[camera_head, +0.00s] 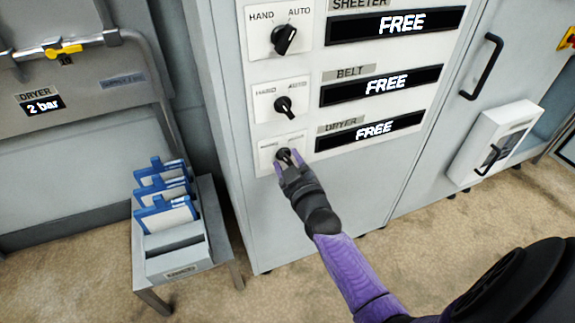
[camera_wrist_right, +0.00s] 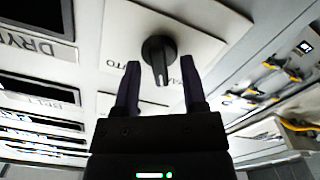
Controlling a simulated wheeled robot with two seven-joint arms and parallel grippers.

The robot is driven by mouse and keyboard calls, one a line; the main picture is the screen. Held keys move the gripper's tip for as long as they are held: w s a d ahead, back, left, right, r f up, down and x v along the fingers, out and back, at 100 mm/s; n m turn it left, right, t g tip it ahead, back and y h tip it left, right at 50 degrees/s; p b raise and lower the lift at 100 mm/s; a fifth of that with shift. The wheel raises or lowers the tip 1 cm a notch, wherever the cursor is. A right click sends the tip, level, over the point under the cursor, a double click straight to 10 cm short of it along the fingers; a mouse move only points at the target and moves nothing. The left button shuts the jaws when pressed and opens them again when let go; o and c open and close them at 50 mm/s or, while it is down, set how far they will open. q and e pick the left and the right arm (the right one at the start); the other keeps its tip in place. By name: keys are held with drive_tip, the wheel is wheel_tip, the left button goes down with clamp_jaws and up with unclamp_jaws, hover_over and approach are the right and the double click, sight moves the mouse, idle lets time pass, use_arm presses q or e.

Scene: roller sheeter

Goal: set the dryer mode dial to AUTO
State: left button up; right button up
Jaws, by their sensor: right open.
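The dryer mode dial (camera_head: 284,155) is a black knob on a white plate, the lowest of three dials on the grey cabinet. In the head view my right gripper (camera_head: 287,159) partly covers it. The right wrist view shows the dial (camera_wrist_right: 158,57) between the two purple fingers of the open right gripper (camera_wrist_right: 160,78), with a gap on each side. Its bar points down in that picture, roughly between the partly hidden labels, AUTO on the left and HAND on the right. The DRYER display (camera_head: 372,130) reads FREE. My left gripper is not in view.
The belt dial (camera_head: 284,107) and sheeter dial (camera_head: 285,39) sit above on the same panel. A cabinet door handle (camera_head: 482,66) and a white box (camera_head: 494,141) are at right. A grey stand (camera_head: 178,262) with blue-framed cards is at lower left.

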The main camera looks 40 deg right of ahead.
clamp_jaws()
